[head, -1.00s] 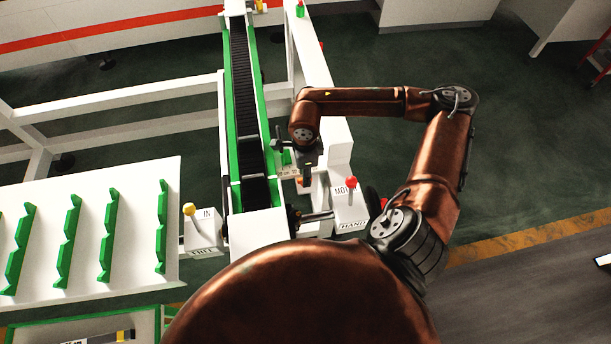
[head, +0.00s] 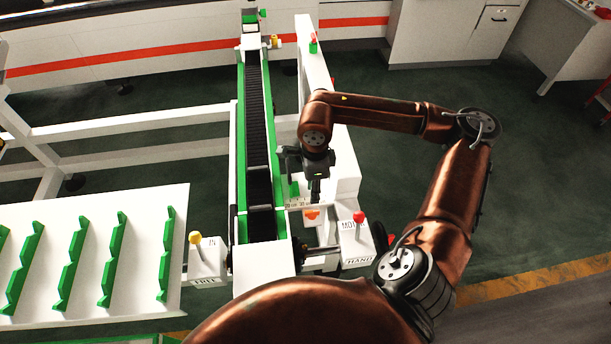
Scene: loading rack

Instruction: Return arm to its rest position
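My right arm (head: 455,205) is copper-coloured and comes up from the lower middle. It bends at the upper right and reaches back left over the white side of the conveyor rail. My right gripper (head: 314,188) is dark and points down beside the rail's green edge, close to a small scale plate and an orange part (head: 312,215). Its fingers are small and partly hidden, so I cannot tell whether they are open or shut, and no held object shows. My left arm and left gripper do not show.
The conveyor rail (head: 240,180) with a black belt runs away from me. A box with a yellow knob (head: 205,262) stands left of it, a box with a red knob (head: 355,242) right. A white rack (head: 45,235) with green notched strips is at left. Green floor lies open at right.

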